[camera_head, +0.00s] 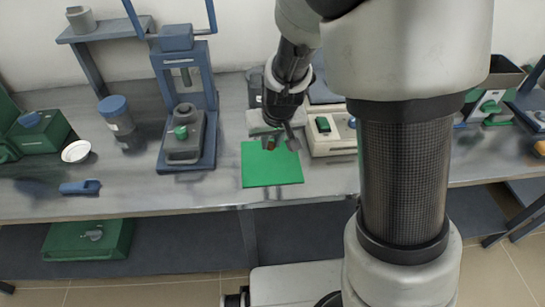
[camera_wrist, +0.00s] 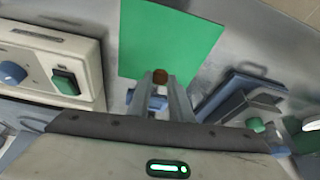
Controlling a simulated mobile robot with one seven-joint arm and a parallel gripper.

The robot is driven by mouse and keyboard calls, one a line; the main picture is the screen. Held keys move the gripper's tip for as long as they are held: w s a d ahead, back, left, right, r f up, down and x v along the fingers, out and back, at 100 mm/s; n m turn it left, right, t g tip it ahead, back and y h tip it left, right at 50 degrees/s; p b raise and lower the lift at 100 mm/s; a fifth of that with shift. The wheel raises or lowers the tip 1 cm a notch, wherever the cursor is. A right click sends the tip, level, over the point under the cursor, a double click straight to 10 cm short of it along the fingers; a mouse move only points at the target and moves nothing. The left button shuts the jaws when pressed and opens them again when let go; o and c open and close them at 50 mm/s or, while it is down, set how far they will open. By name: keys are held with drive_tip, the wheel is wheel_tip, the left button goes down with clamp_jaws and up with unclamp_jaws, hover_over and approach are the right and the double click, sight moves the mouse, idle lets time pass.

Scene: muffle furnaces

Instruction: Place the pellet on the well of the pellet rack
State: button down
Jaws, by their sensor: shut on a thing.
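My gripper (camera_head: 281,143) is above the green mat (camera_head: 270,172), near its back edge. In the wrist view its two fingers (camera_wrist: 163,79) are closed on a small brown pellet (camera_wrist: 160,76) at their tips. The pellet shows as a small reddish-brown spot (camera_head: 270,144) in the head view. A small blue object (camera_wrist: 145,101) shows behind and between the fingers in the wrist view, partly hidden by them. I cannot tell whether it is the pellet rack. No rack wells can be made out.
A blue press (camera_head: 185,100) stands left of the mat. A pale control box (camera_head: 332,138) with a green switch stands to the right. A blue-lidded jar (camera_head: 117,113), a white dish (camera_head: 76,151) and a small blue block (camera_head: 80,187) sit farther left. The bench front is clear.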

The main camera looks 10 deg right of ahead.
sight(270, 159)
drive_tip(key=shift+f+b, duration=0.85)
drive_tip(key=shift+f, duration=1.65)
drive_tip(key=shift+f, duration=0.3)
drive_tip(key=c, duration=1.6)
unclamp_jaws()
drive_tip(key=shift+r, duration=0.1)
drive_tip(key=shift+r, duration=0.1)
